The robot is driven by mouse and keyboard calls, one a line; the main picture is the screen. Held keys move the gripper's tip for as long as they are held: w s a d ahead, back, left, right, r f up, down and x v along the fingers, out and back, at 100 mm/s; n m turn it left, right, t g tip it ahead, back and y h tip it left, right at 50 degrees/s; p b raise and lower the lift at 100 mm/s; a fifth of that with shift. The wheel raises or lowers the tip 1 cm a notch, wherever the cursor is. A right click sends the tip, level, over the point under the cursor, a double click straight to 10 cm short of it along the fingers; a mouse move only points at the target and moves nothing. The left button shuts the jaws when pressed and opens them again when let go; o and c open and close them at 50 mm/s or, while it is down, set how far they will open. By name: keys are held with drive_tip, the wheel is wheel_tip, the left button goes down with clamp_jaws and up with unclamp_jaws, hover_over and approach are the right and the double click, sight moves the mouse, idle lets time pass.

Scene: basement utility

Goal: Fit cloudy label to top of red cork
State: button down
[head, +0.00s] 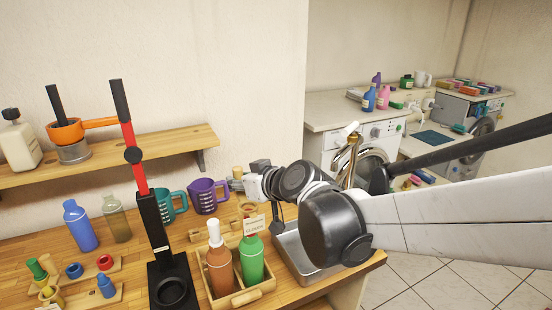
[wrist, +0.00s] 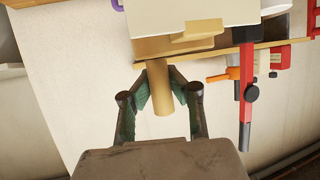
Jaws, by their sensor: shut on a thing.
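My gripper (wrist: 160,88) is shut on a tan cylinder (wrist: 163,100), with one finger on each side. A cream block (wrist: 175,45) shows beyond the cylinder's far end; I cannot tell whether they are joined. In the head view my gripper is above the bench, largely hidden by my wrist, and a tan piece (head: 238,172) shows near it.
A wooden tray (head: 238,299) holds the green bottle and a brown bottle (head: 219,268) with a white top. The tall red-and-black press (head: 136,160) stands left of it. Teal (head: 173,207) and purple (head: 207,196) jugs stand behind. A metal basin (head: 300,272) is at right.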

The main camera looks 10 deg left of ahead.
drive_tip(key=shift+f, duration=0.1)
drive_tip(key=shift+f+b, duration=0.35)
drive_tip(key=shift+b, duration=0.05)
drive_tip(key=shift+f+b, duration=2.1)
drive_tip(key=shift+f, duration=0.45)
drive_tip(key=shift+r, duration=0.15)
drive_tip(key=shift+r+p, duration=2.2)
drive_tip(key=shift+r, duration=0.7)
drive_tip(key=shift+w, duration=0.15)
drive_tip(key=shift+f+b, duration=2.6)
drive_tip(key=shift+f, duration=0.4)
drive_tip(key=c, duration=1.7)
unclamp_jaws()
